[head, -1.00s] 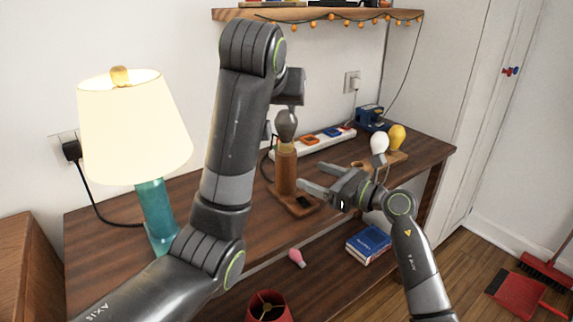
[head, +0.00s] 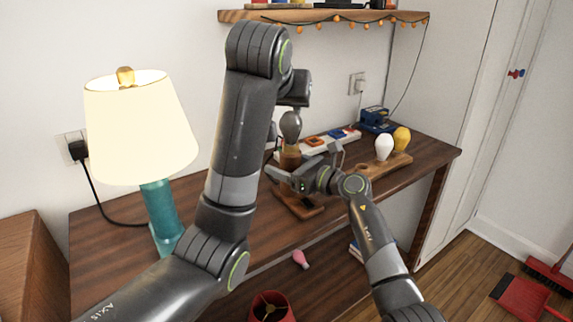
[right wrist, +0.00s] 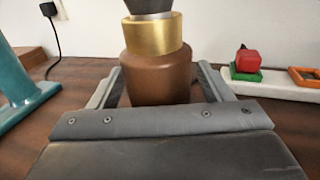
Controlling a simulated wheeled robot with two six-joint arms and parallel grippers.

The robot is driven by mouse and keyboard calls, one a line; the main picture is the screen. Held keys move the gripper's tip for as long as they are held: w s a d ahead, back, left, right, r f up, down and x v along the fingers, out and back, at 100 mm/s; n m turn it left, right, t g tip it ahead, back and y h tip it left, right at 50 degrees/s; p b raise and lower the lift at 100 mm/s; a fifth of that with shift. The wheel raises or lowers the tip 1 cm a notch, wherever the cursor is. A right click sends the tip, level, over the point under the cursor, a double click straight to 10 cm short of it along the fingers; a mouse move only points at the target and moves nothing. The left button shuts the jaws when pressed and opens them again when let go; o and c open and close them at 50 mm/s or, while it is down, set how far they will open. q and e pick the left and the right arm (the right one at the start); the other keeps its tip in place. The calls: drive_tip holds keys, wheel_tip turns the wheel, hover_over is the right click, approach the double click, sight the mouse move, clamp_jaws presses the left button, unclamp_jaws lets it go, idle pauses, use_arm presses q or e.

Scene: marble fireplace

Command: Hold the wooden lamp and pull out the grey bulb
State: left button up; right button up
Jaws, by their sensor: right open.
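The wooden lamp (head: 291,156) stands upright on the desk with its flat base (head: 303,208) towards the front. The grey bulb (head: 290,126) sits upright in its top. In the right wrist view, the wooden body (right wrist: 158,75) carries a brass collar (right wrist: 155,33) and the bulb's grey lower end (right wrist: 149,5). My right gripper (head: 303,163) is open, one finger on each side of the wooden body, with small gaps visible. My left gripper (head: 287,112) is at the grey bulb from above; its arm hides part of it, so its jaw state is unclear.
A lit table lamp (head: 140,125) with a teal base stands at left. White (head: 384,147) and yellow (head: 402,139) bulbs stand in a wooden holder at right. A pink bulb (head: 300,259) and red shade (head: 270,306) are lower down.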

sight(288, 125)
drive_tip(key=c, duration=1.4)
use_arm(q)
drive_tip(key=o, duration=0.4)
drive_tip(key=shift+f, duration=0.25)
drive_tip(key=shift+o, duration=1.3)
drive_tip(key=shift+w+a+f, duration=0.1)
drive_tip(key=shift+w+f, duration=0.05)
drive_tip(key=shift+f, duration=0.25)
drive_tip(key=shift+o, duration=0.6)
drive_tip(key=shift+a+f+m+t+h, duration=0.1)
drive_tip(key=shift+f+m+t+h, duration=0.3)
drive_tip(key=shift+f+t+h, duration=0.15)
drive_tip(key=shift+m+t+h, duration=0.5)
drive_tip(key=shift+t+h, duration=0.25)
drive_tip(key=w+f, duration=0.1)
drive_tip(key=w, duration=0.1)
drive_tip(key=w+f, duration=0.2)
drive_tip(key=w+d+f, duration=0.1)
drive_tip(key=shift+w+f, duration=0.15)
drive_tip(key=shift+w, duration=0.25)
drive_tip(key=shift+x, duration=2.65)
